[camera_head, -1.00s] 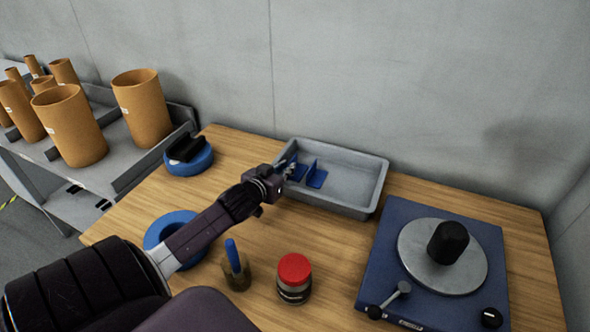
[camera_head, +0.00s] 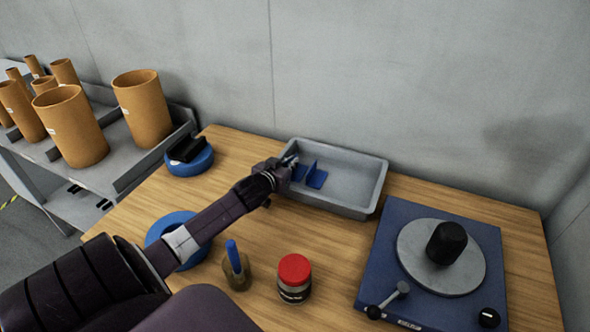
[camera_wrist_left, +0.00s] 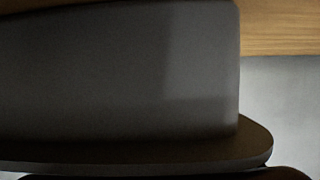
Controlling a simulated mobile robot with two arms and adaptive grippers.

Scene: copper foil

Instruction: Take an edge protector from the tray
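The grey tray (camera_head: 352,182) stands at the back of the wooden table. A blue edge protector (camera_head: 316,177) is in the tray's left part, with an upright wall and a flat foot. More blue shows just left of it, partly behind my gripper. My left gripper (camera_head: 291,164) is at the tray's left end, close to the blue pieces. Its fingers are too small and covered to tell whether they are open or hold anything. The left wrist view is mostly filled by a blurred dark grey shape. My right gripper is not in view.
A blue turntable device (camera_head: 385,245) stands on the right. A red-capped jar (camera_head: 294,277) and a cup with a blue-handled tool (camera_head: 237,268) are in front. Brown tubes (camera_head: 70,125) stand on a grey shelf.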

